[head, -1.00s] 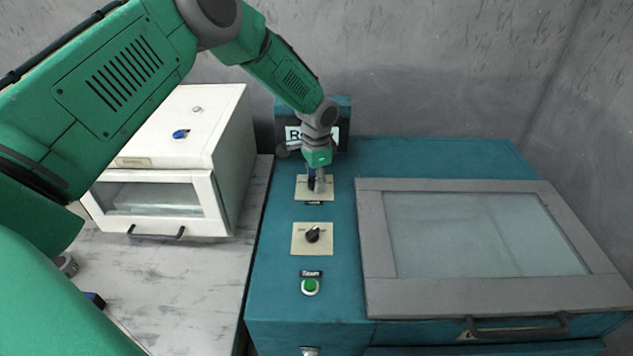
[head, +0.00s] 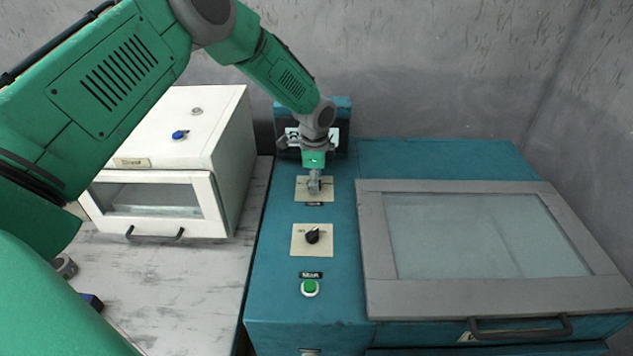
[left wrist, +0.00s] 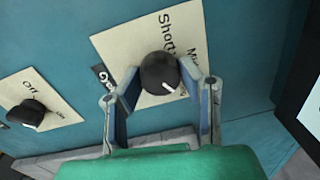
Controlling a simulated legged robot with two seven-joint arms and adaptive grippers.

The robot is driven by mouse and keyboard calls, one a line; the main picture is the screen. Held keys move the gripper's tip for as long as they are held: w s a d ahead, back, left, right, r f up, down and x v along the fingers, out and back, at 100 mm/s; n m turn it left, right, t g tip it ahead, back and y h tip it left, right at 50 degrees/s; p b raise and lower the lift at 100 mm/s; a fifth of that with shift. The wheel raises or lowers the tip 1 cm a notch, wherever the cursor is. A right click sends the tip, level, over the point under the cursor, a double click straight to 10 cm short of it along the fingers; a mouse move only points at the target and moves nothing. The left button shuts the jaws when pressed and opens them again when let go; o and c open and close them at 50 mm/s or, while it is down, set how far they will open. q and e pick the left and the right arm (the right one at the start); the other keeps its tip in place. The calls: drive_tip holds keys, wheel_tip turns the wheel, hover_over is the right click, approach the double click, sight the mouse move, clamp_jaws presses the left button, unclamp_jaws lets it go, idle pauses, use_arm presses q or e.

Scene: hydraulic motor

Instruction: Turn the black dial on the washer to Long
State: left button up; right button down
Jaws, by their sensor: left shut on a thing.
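The washer is the teal machine (head: 440,156) with a glass lid. Its far cream panel (head: 304,197) lies under my left gripper (head: 314,187), which hides the dial there in the head view. In the left wrist view the black round dial (left wrist: 160,71) sits on the cream panel (left wrist: 120,46), its white mark pointing to the lower right. "Short" and part of a word starting with M show on the panel; I see no "Long". My left gripper (left wrist: 163,80) is shut on this dial, one finger on each side. My right gripper is out of view.
A second black knob (head: 312,236) on its own panel, marked "Off" in the wrist view, sits nearer. A green button (head: 310,287) is nearer still. A white box machine (head: 180,130) stands left on a marbled counter (head: 190,285). The lid (head: 480,240) is closed.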

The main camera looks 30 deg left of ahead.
use_arm(q)
drive_tip(key=shift+a, duration=0.1)
drive_tip(key=o, duration=1.1)
drive_tip(key=shift+o, duration=0.2)
drive_tip(key=shift+a, duration=0.1)
wheel_tip(320, 180, up, 12)
drive_tip(key=shift+s+f, duration=0.2)
drive_tip(key=shift+s, duration=0.1)
